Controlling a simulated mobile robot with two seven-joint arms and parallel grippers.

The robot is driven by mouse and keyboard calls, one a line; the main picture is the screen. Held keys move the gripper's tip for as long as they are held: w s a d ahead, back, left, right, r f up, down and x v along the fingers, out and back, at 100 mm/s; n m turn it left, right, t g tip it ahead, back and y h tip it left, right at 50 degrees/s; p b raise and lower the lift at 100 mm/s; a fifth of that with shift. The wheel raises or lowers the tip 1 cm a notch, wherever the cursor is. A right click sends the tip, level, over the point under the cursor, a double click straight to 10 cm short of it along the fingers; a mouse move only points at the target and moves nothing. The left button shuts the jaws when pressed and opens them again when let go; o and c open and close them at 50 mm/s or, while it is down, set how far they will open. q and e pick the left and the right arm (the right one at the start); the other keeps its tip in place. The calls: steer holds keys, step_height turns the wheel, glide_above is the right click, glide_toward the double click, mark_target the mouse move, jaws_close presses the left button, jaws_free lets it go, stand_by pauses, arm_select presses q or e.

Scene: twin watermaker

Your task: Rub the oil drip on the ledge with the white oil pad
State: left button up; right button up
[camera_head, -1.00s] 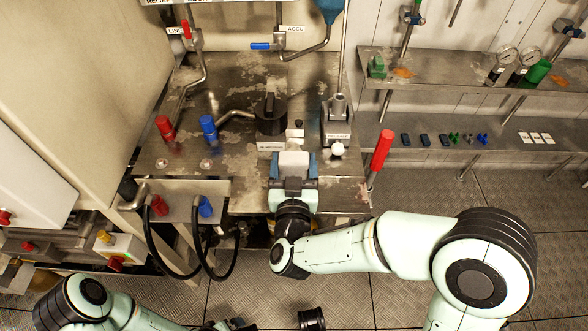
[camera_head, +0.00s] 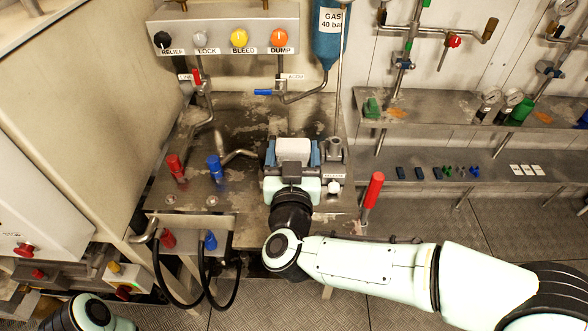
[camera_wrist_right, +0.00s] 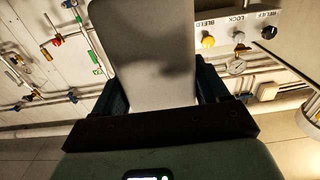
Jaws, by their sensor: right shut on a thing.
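My right gripper (camera_head: 293,156) is shut on the white oil pad (camera_head: 293,147), with a blue-grey finger on each side of it. In the right wrist view the pad (camera_wrist_right: 145,50) stands up between the dark fingers and fills the middle. The gripper is over the metal bench top, apparently above its surface. Two orange-brown patches lie on the upper ledge (camera_head: 455,112) at the right: one patch (camera_head: 396,113) beside a green block, another (camera_head: 541,117) farther right. I cannot tell whether either is the oil drip. My left gripper is outside the view.
A red-handled lever (camera_head: 372,190) stands at the bench's right edge, beside my right forearm. Red and blue fittings (camera_head: 216,168) stand left of the gripper. Gauges (camera_head: 510,98) sit on the upper ledge. A lower shelf (camera_head: 400,180) holds small parts. A blue gas bottle (camera_head: 328,45) hangs behind.

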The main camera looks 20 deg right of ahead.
steer(key=shift+r+p, duration=0.3)
steer(key=shift+r, duration=1.2)
